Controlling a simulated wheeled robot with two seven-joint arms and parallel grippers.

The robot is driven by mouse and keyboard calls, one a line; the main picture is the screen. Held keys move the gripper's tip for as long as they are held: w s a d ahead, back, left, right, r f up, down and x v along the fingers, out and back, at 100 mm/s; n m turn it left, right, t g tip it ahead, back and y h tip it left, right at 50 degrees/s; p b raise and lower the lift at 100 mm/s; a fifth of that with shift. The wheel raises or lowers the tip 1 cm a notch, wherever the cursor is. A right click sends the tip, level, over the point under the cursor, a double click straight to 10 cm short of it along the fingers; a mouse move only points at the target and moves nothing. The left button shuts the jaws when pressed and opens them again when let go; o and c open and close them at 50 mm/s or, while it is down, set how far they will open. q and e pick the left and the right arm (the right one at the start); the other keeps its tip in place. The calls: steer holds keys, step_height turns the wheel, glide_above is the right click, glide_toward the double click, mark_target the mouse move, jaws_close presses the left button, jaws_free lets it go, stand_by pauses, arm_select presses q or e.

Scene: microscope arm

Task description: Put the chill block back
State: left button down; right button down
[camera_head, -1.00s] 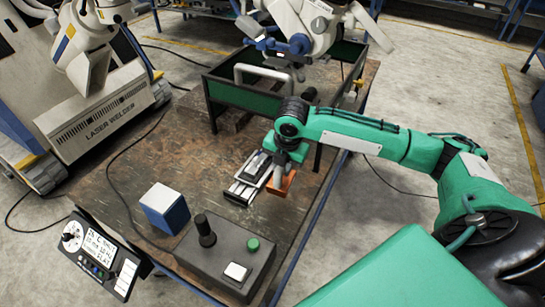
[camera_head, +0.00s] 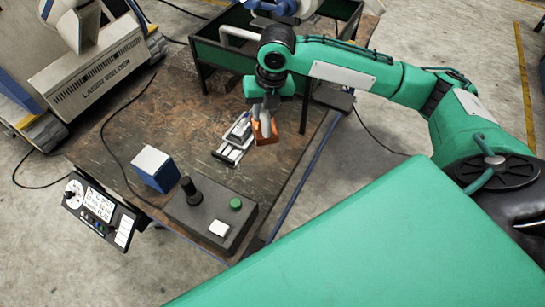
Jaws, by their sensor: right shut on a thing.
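The copper-orange chill block (camera_head: 265,131) is in the grip of my right gripper (camera_head: 268,114), whose fingers reach down onto it from above. The fingers hide part of the block. It shows beside the right end of a small silver and black clamp-like fixture (camera_head: 234,142) on the worn brown bench (camera_head: 115,150). I cannot tell whether the block touches the bench or hangs just above it. My left gripper is not in view.
A blue and white box (camera_head: 155,169) and a grey control box (camera_head: 212,212) with a black knob stand at the bench's near side. A green-walled, black-framed tray (camera_head: 222,58) stands behind my right gripper. A cable crosses the bench's left part.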

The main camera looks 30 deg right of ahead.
steer(key=shift+w+a+r, duration=0.1)
steer(key=shift+r, duration=0.3)
steer(key=shift+f+n, duration=0.2)
steer(key=shift+n, duration=0.1)
steer(key=shift+f+p, duration=2.2)
steer(key=shift+f, duration=7.5)
steer(key=c, duration=1.7)
jaws_free()
steer(key=shift+f, duration=0.25)
steer(key=o, duration=0.4)
steer(key=shift+o, duration=0.3)
